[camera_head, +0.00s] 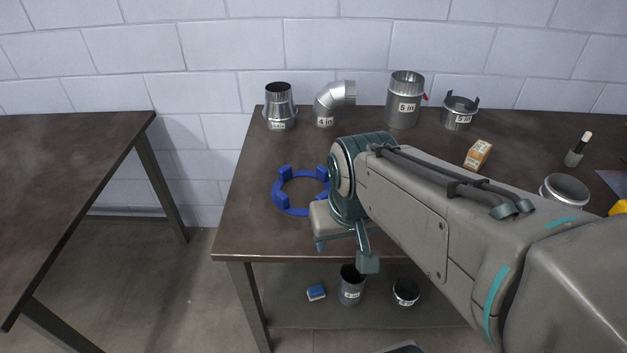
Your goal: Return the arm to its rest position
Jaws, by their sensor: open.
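My arm (430,210) reaches in from the right and covers much of the table's middle and front. My gripper (345,253) is at the arm's far end, over the table's front edge. It hangs downward with its fingers apart, open, and I see nothing between them. A blue ring with raised blocks (281,199) lies on the table just left of the gripper, partly hidden by the arm's end. I cannot tell whether they touch.
Along the table's (245,225) back stand a tapered duct (280,108), an elbow (328,105), a 5 in pipe (404,100) and a tabbed collar (459,112). An orange box (478,154) and a metal ring (565,191) are right. Cans (350,286) and a blue block (316,292) sit on the lower shelf.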

